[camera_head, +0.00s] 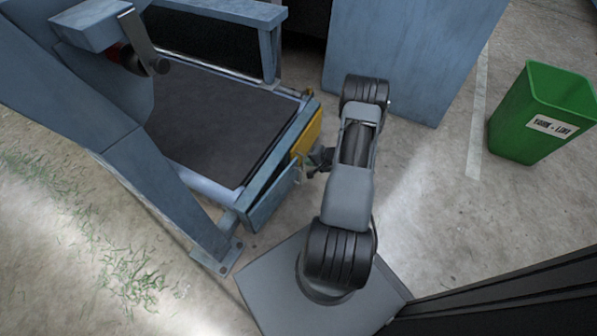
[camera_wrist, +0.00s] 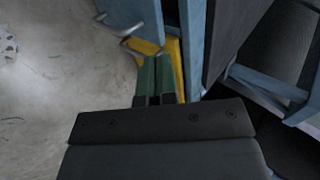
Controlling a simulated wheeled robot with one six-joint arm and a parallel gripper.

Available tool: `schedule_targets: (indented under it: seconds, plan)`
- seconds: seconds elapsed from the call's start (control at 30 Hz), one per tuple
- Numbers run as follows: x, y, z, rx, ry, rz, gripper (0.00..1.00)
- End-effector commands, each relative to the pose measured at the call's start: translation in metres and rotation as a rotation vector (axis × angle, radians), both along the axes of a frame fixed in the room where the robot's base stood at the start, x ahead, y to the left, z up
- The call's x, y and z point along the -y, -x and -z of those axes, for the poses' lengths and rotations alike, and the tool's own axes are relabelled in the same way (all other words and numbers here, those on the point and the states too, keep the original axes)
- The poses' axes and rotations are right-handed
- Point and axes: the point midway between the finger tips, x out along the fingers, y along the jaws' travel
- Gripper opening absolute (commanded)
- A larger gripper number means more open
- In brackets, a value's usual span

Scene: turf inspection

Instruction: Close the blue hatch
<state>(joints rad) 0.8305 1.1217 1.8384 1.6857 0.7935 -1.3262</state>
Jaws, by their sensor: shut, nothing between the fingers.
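The blue hatch (camera_head: 272,198) is a narrow blue panel low on the front edge of the blue machine. In the wrist view, a blue panel (camera_wrist: 138,14) with a grey metal handle (camera_wrist: 122,32) shows beside a yellow part (camera_wrist: 150,47). The yellow part also shows in the head view (camera_head: 309,139). How far the hatch stands open is hard to tell. My gripper (camera_head: 318,160) is just right of the yellow part. Its green fingers (camera_wrist: 157,70) are together and empty, with tips at the yellow part; contact is not clear.
The blue machine's frame (camera_head: 170,195) and dark flat deck (camera_head: 205,120) lie left of my arm. A blue cabinet (camera_head: 405,55) stands behind it. A green bin (camera_head: 540,112) stands at the right. Concrete floor (camera_head: 440,200) is clear between my arm and the bin.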

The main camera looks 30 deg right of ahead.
Motion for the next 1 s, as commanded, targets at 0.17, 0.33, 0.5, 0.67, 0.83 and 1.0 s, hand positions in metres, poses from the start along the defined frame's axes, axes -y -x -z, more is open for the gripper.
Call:
schedule_targets:
  seconds: [0.17,0.33,0.5,0.67,0.83,1.0]
  plan:
    - [0.009,0.008,0.034,-0.006,0.001,0.062,0.00]
    - [0.004,-0.005,0.054,-0.008,0.003,0.069,0.00]
    - [-0.004,-0.025,0.073,-0.007,0.002,0.067,0.00]
    - [-0.010,-0.040,0.087,-0.006,0.003,0.068,0.00]
    - [-0.014,-0.051,0.097,-0.006,0.003,0.069,0.00]
    - [-0.015,-0.055,0.100,-0.006,0.003,0.071,0.00]
